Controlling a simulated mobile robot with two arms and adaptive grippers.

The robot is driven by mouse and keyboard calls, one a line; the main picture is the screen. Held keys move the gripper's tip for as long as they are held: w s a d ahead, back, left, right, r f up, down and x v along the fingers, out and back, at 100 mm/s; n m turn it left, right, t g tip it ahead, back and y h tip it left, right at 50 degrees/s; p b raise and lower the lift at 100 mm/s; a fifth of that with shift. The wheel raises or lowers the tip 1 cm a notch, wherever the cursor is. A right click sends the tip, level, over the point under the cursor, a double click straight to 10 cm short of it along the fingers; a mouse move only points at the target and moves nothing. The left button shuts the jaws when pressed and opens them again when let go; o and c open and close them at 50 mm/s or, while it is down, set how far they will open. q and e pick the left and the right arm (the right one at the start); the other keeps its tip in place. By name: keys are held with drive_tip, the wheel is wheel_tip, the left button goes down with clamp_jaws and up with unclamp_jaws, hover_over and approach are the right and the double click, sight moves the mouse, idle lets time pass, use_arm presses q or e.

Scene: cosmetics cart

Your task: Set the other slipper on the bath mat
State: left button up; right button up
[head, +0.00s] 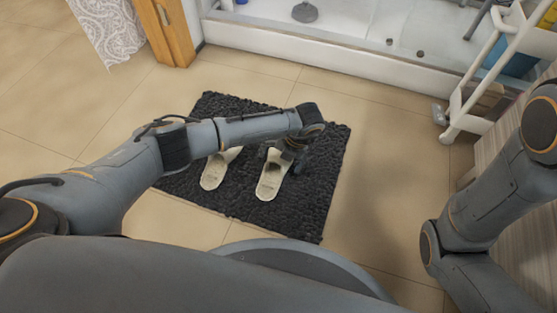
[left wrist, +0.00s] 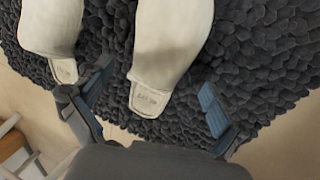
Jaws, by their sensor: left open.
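The dark, pebbly bath mat (head: 327,175) lies on the floor, and it fills much of the left wrist view (left wrist: 265,65). Two cream slippers rest on it side by side, the left one (head: 213,172) and the right one (head: 270,182). Both also show in the left wrist view, the left slipper (left wrist: 50,28) and the right slipper (left wrist: 168,45). My left gripper (head: 284,157) is over the right slipper, partly covering it. Its fingers (left wrist: 158,85) are spread apart, with that slipper's printed end between them and no clear contact. My right gripper is out of frame.
A white tub (head: 335,55) runs along the back. A wooden post (head: 166,32) and patterned cloth (head: 113,25) stand at the back left. A white rail frame (head: 480,80) is at the right. Bare tiled floor (head: 375,170) lies right of the mat.

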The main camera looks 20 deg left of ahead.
use_arm(q)
drive_tip(key=p+v, duration=0.5)
drive_tip(key=v, duration=0.4)
drive_tip(key=shift+r, duration=0.3)
drive_tip(key=shift+d, duration=0.1)
